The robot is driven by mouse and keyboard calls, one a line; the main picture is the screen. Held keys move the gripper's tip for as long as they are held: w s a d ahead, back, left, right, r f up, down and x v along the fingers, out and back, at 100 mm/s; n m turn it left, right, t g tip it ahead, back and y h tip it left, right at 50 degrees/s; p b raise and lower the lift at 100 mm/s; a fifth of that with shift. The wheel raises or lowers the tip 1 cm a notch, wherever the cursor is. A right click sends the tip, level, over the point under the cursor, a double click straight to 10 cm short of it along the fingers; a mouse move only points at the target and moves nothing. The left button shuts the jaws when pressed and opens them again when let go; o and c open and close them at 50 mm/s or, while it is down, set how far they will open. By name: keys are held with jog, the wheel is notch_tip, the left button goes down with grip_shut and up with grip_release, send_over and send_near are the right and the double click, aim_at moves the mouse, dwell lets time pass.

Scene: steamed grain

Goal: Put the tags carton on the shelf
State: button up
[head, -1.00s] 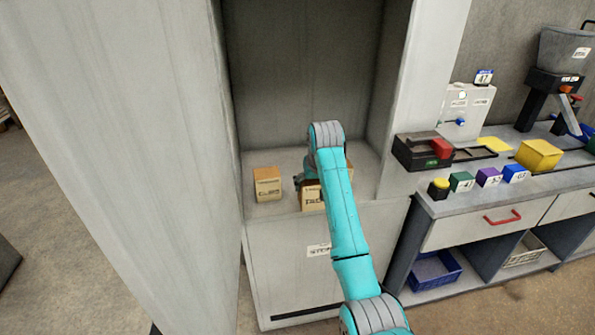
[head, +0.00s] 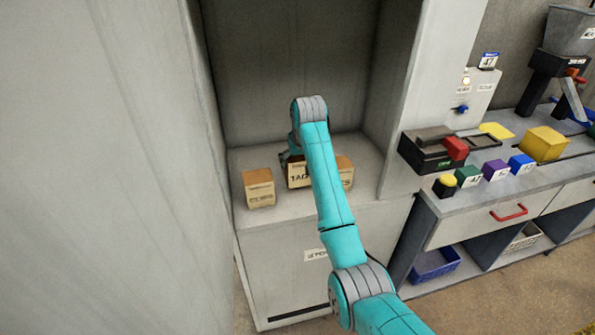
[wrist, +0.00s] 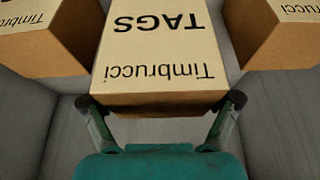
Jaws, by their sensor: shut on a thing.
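The tags carton (head: 298,180) is a tan box marked TAGS, partly behind my arm in the head view. It is in the grey cabinet recess, between two other cartons, over the shelf (head: 285,208). Whether its base touches the shelf is hidden. In the wrist view the tags carton (wrist: 160,55) fills the upper middle, its lettering upside down. My gripper (wrist: 160,102) is shut on it, with one finger at each side of its near end. In the head view my gripper (head: 288,160) is mostly hidden by the arm.
A carton (head: 258,190) stands left of the tags carton, and another (head: 346,172) stands right, partly hidden by my arm. In the wrist view both sit close, with narrow gaps. Cabinet walls close off both sides. A bench (head: 450,205) with several coloured blocks stands right.

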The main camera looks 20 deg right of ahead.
aim_at(299, 172)
jog(key=shift+f, duration=2.2)
jog(key=o, duration=1.2)
jog(key=shift+f, duration=0.1)
jog(key=v, duration=1.2)
jog(key=shift+s, duration=0.1)
